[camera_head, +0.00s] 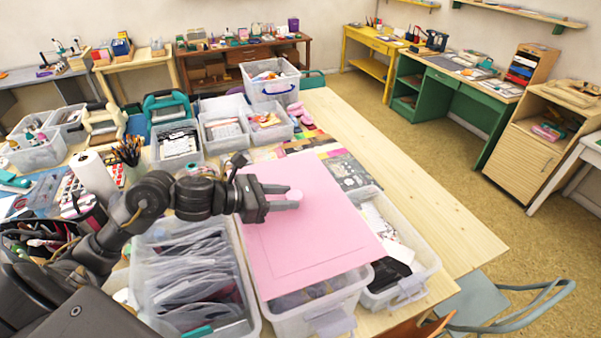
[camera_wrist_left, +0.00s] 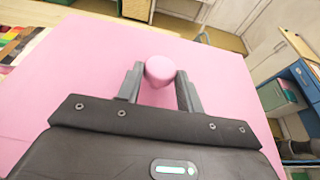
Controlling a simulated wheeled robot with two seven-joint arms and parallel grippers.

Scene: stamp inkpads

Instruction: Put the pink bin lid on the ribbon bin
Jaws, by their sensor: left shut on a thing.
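The pink bin lid (camera_head: 300,235) is a flat pink panel with a round pink knob (camera_wrist_left: 160,70). In the head view it lies over the top of a clear plastic bin (camera_head: 315,312), covering most of its opening. The bin's front end shows past the lid's near edge, with dark contents inside; whether ribbons lie in it I cannot tell. My left gripper (camera_head: 293,197) is shut on the knob, one finger on each side of it, also seen in the left wrist view (camera_wrist_left: 160,88). Whether the lid touches the rim all round is unclear. My right gripper is not in view.
An open clear bin of grey packets (camera_head: 195,275) stands left of the lid, and another open bin (camera_head: 405,245) stands to its right. Several bins and a pencil cup (camera_head: 130,158) crowd the table behind. Bare wood (camera_head: 400,175) runs along the right side.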

